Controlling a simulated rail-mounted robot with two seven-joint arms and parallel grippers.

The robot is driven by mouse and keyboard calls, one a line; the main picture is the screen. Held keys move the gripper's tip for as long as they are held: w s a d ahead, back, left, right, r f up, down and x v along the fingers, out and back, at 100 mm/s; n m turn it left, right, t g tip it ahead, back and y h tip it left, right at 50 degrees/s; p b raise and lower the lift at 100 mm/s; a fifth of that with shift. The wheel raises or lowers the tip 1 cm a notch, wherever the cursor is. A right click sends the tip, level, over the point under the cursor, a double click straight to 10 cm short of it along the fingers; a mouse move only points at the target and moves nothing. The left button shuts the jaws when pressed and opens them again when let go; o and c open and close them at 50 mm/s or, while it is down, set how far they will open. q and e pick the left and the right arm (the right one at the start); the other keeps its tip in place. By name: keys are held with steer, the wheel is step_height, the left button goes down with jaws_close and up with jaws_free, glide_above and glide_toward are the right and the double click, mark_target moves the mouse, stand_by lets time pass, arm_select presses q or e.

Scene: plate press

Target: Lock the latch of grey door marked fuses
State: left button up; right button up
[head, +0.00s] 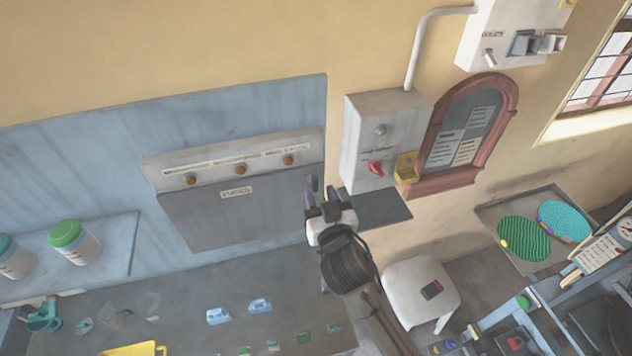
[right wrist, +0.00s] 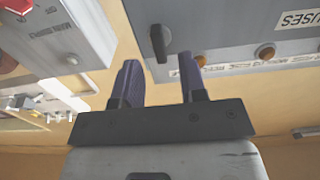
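The grey door marked FUSES (head: 238,207) is on the wall panel and looks closed. Its dark latch (head: 313,183) is at the door's right edge; in the right wrist view it is a dark knob with a bar (right wrist: 159,42). The FUSES label (right wrist: 294,20) shows there upside down. My right gripper (head: 321,192) is just in front of the latch, and in the right wrist view its purple fingers (right wrist: 158,62) are apart, with the latch bar's end between their tips. Contact cannot be told. My left gripper is not in view.
A grey box with a red switch (head: 375,168) is right of the door, close to my right gripper. A strip with several orange knobs (head: 240,169) runs above the door. A bench (head: 180,340) with small items is below. A white stool (head: 412,275) stands right.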

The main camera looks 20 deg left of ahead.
mark_target(316, 185)
steer(key=shift+x, duration=1.85)
steer(key=shift+c, duration=0.3)
steer(key=c, duration=0.5)
steer(key=shift+c, duration=0.2)
